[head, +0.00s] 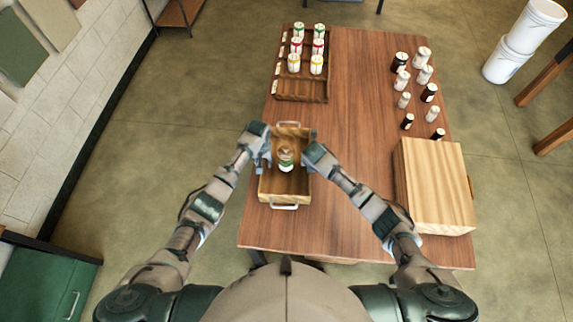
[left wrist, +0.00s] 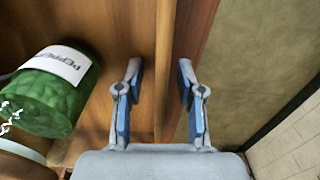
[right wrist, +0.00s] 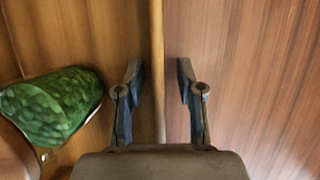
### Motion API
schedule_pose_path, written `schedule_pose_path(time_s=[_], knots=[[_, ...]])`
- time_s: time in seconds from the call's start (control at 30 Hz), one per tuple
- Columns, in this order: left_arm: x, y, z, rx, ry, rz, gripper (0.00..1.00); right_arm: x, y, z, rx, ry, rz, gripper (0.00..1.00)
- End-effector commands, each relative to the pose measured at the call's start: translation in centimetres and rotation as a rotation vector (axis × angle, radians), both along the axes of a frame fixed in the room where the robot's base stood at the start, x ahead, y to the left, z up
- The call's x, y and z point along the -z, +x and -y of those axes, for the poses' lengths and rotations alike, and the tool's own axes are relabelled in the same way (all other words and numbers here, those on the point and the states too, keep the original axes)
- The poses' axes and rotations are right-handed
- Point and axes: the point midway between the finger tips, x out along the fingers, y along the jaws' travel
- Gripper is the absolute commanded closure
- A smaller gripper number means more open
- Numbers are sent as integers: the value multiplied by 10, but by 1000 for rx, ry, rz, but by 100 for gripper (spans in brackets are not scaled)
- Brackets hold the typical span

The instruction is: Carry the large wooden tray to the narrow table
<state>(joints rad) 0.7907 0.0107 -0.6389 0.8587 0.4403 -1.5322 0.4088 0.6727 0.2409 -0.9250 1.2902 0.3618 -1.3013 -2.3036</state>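A wooden tray (head: 272,186) with pale metal handles at its near and far ends sits at the left edge of the brown table (head: 360,130). A jar with green contents (head: 286,162) lies or stands inside it; its label reads as pepper in the left wrist view (left wrist: 45,92). My left gripper (head: 265,160) is at the tray's left wall, its open fingers on either side of that wall (left wrist: 165,70). My right gripper (head: 309,158) is at the right wall, its open fingers on either side of that wall (right wrist: 157,60). Gaps show between fingers and walls.
A compartmented wooden rack (head: 302,97) with several white jars stands at the far left of the table. Several bottles (head: 404,80) stand at the far right. A pale wooden box (head: 435,185) is at the near right. White buckets (head: 505,65) stand beyond the table; floor is clear to the left.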

Motion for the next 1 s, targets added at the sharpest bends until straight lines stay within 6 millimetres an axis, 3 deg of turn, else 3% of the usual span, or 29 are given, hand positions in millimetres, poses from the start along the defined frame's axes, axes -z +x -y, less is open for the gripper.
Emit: schedule_pose_path(time_s=[0.2, 0.33, 0.37, 1.0], knots=[[0, 0, 0, 0, 0, 0, 65, 0, 0, 0, 0, 0, 0, 65], [0, 0, 0, 0, 0, 0, 98, 0, 0, 0, 0, 0, 0, 98], [0, 0, 0, 0, 0, 0, 100, 0, 0, 0, 0, 0, 0, 100], [-10, 1, 1, 0, -1, 3, 100, -10, 1, 0, 1, 1, 4, 100]])
